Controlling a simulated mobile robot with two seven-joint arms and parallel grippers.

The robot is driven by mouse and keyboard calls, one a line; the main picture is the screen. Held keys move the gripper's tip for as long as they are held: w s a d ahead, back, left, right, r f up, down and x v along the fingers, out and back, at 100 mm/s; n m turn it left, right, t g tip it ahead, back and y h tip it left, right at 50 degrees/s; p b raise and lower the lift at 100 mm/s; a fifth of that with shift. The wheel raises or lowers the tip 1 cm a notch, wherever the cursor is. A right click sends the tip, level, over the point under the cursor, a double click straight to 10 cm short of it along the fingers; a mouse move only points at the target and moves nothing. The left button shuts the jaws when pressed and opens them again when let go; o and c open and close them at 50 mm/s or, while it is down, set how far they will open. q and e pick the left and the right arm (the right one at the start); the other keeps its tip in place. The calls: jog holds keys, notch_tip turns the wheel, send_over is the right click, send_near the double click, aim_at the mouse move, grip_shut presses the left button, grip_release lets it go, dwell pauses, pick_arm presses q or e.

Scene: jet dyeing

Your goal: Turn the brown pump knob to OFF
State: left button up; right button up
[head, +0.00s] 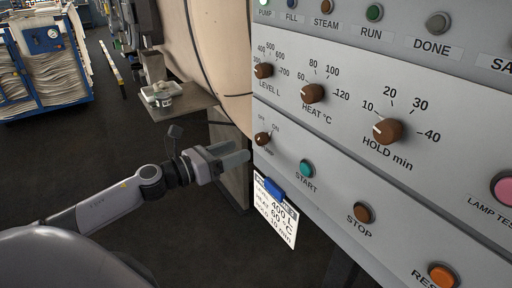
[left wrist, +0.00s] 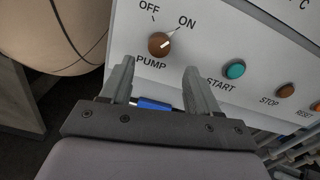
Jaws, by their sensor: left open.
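The brown pump knob (head: 262,139) is on the grey control panel, at the left of its lower row. In the left wrist view the pump knob (left wrist: 159,45) shows its white pointer aimed up and right at ON. The OFF mark is to its upper left. My left gripper (head: 242,152) is open and empty, just left of the panel and close to the knob. In the left wrist view the fingers of my left gripper (left wrist: 157,70) point at the knob, one to each side below it, with the knob beyond their tips. My right gripper is not in view.
A green START button (head: 306,169) and a brown STOP button (head: 361,212) sit right of the knob. A card (head: 276,213) under a blue clip (head: 275,189) hangs just below. Three larger brown dials, including HEAT (head: 313,93), are above. A small table (head: 172,105) stands behind.

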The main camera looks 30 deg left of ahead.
aim_at(258, 140)
pick_arm(q)
jog(key=shift+m, duration=0.5)
jog(key=shift+r+p+x, duration=0.2)
jog(key=shift+p+x, duration=0.15)
jog(key=shift+x, duration=0.8)
jog(key=shift+r+p+x, duration=0.2)
jog(key=shift+p+x, duration=0.1)
jog(key=shift+x, duration=2.15)
jog(key=shift+a+f, duration=0.1)
jog(key=shift+f, duration=0.05)
jog(key=shift+p, duration=0.3)
jog(key=c, duration=1)
